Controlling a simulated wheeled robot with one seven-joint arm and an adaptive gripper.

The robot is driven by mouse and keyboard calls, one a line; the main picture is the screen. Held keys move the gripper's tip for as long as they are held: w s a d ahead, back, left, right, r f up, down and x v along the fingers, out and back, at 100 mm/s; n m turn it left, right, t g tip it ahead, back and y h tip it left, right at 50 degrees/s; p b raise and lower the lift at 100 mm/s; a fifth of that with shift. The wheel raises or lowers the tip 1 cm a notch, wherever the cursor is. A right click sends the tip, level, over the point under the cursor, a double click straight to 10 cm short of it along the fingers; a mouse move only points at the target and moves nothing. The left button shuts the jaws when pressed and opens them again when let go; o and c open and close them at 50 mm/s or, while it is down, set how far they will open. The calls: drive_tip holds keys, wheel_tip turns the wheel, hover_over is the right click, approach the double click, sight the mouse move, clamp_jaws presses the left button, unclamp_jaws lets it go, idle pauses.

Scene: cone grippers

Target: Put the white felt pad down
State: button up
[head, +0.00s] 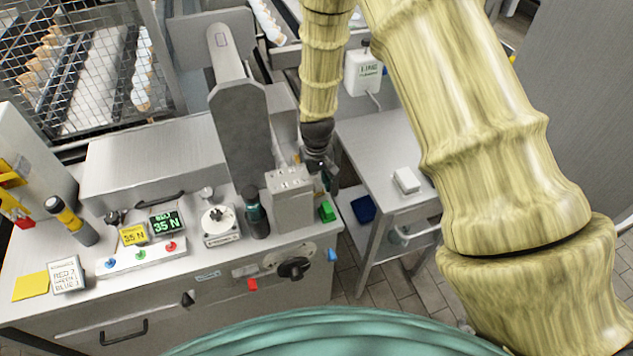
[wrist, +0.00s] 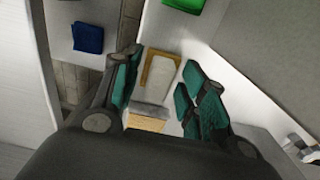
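A separate small white block (head: 406,181) lies on the side table.
A dark blue pad (head: 363,209) lies on the lower shelf. Buttons and displays (head: 140,250) occupy the bench front.

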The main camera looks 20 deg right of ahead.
sight(318, 182)
drive_tip(key=shift+f+b, duration=0.15)
drive_tip(key=shift+b, duration=0.2)
drive_tip(key=r+b, duration=0.2)
drive_tip(key=r, duration=0.3)
drive_tip(key=shift+d+r, duration=0.1)
drive_tip(key=shift+d, duration=0.1)
wheel_tip(318, 182, up, 6)
drive_tip(key=shift+s+f+b, duration=0.1)
drive_tip(key=shift+f+b, duration=0.05)
drive_tip(key=shift+b, duration=0.4)
